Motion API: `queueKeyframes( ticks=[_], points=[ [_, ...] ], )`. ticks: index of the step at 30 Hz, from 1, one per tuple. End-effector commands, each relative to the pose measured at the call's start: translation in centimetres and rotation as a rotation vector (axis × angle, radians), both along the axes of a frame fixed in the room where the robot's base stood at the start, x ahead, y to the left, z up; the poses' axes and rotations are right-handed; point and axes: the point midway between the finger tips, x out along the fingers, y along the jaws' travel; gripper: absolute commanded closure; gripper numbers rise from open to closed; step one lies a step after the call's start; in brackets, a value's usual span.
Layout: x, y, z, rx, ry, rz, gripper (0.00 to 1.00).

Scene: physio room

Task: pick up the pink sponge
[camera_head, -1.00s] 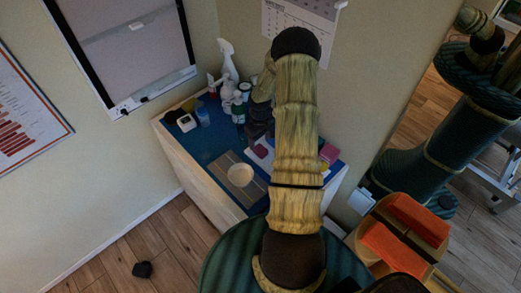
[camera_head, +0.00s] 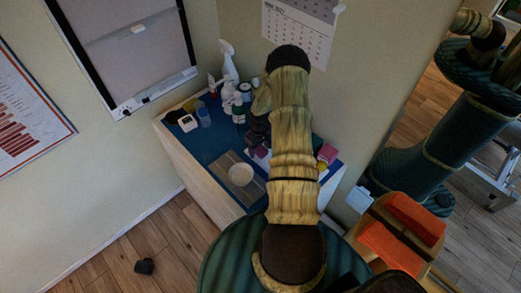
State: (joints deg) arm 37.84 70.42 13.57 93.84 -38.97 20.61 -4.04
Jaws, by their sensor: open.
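A pink block (camera_head: 328,153), which looks like the pink sponge, lies on the blue-topped cabinet (camera_head: 217,140), just right of my arm in the picture. My arm covers the middle of the cabinet top and may hide part of what lies beside the block. My gripper (camera_head: 258,139) is partly hidden behind my arm, low over the cabinet top, left of the pink block and apart from it. It is open, and I see nothing held in it.
A pale bowl (camera_head: 240,174) sits on a striped mat (camera_head: 225,164). A spray bottle (camera_head: 228,62), other bottles and a small white device (camera_head: 187,123) stand at the back left. A wooden box (camera_head: 377,217) with orange contents is at the right.

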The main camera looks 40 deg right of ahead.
Motion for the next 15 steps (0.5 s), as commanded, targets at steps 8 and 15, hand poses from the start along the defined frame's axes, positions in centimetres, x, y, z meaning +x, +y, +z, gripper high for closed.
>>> queueKeyframes(
  ticks=[8, 15],
  points=[
    [0.02, 0.00, 0.00, 0.000, -0.001, 0.000, 0.36],
    [0.02, 0.00, 0.02, 0.000, -0.001, 0.000, 0.42]
  ],
)
